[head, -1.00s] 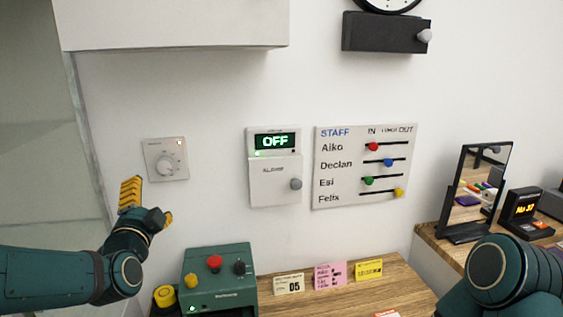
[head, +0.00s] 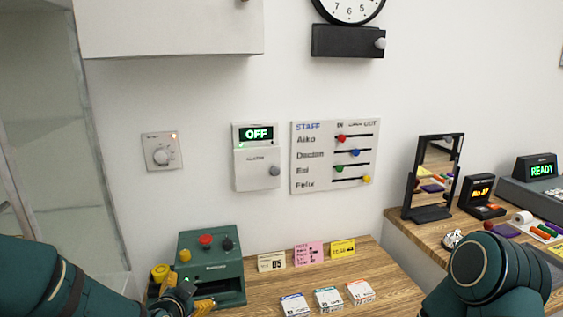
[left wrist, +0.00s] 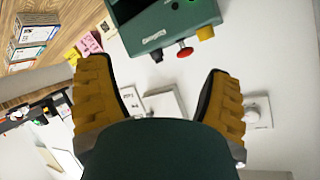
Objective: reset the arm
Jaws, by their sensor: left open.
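A green control box (head: 212,270) stands at the left end of the wooden desk. It has a red button (head: 206,241), a black knob (head: 228,244), a yellow button (head: 185,255) and a small green light; its label is too small to read. My left gripper (head: 188,301) is low in front of the box, partly cut off by the picture edge. In the left wrist view its yellow fingers (left wrist: 157,72) are spread with nothing between them, and the box (left wrist: 165,22) shows beyond them, turned over. My right gripper is out of view.
The desk (head: 385,275) holds cards and several small boxes (head: 328,298). On the wall are a dial (head: 162,156), an OFF panel (head: 257,170) and a staff board (head: 335,185). A mirror (head: 433,180) and a READY device (head: 541,172) stand right. A glass panel is at far left.

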